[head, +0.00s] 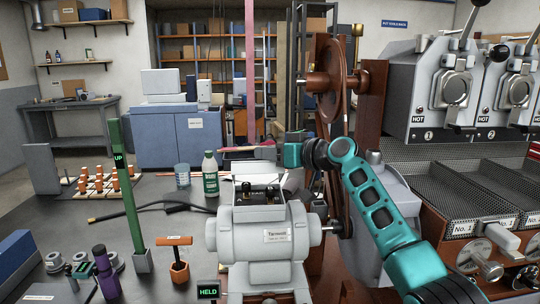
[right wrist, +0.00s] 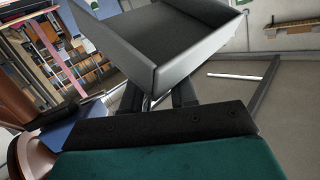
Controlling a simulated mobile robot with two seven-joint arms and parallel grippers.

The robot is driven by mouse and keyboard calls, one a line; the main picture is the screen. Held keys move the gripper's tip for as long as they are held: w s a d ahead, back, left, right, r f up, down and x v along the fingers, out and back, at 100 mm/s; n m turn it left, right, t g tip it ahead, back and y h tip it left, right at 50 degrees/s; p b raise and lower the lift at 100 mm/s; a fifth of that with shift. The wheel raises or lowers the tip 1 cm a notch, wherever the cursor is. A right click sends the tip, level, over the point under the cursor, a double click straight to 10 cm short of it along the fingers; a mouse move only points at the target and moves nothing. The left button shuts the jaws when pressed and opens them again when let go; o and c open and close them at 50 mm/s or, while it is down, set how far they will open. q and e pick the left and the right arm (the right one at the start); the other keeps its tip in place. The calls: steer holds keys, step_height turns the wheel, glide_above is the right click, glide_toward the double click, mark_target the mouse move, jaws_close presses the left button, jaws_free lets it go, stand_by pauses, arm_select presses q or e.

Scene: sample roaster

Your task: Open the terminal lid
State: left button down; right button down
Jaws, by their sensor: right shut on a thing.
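The grey motor (head: 262,240) with its "Tarmouth" label stands on the bench in the middle of the head view. Its terminal box on top is uncovered at the front, and dark terminals (head: 247,192) show inside. The pale terminal lid (head: 258,170) is tilted up behind them. In the right wrist view the lid (right wrist: 165,45) is a large grey shallow tray shape just past the fingers. My right gripper (head: 266,151) reaches in from the right above the box and is shut on the lid; the fingertips are partly hidden. My left gripper is not in view.
A large brown wheel (head: 329,85) stands behind my right arm, close to it. A green-labelled bottle (head: 210,174) and a glass beaker (head: 182,175) stand left of the lid. A black cable (head: 150,208) lies on the bench. Roaster units (head: 445,85) fill the right.

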steer(key=shift+r, duration=0.45)
steer(key=c, duration=1.3)
jaws_free()
steer(key=o, duration=0.3)
steer(key=shift+f, duration=0.25)
steer(key=v, duration=1.3)
steer(key=shift+b, duration=0.4)
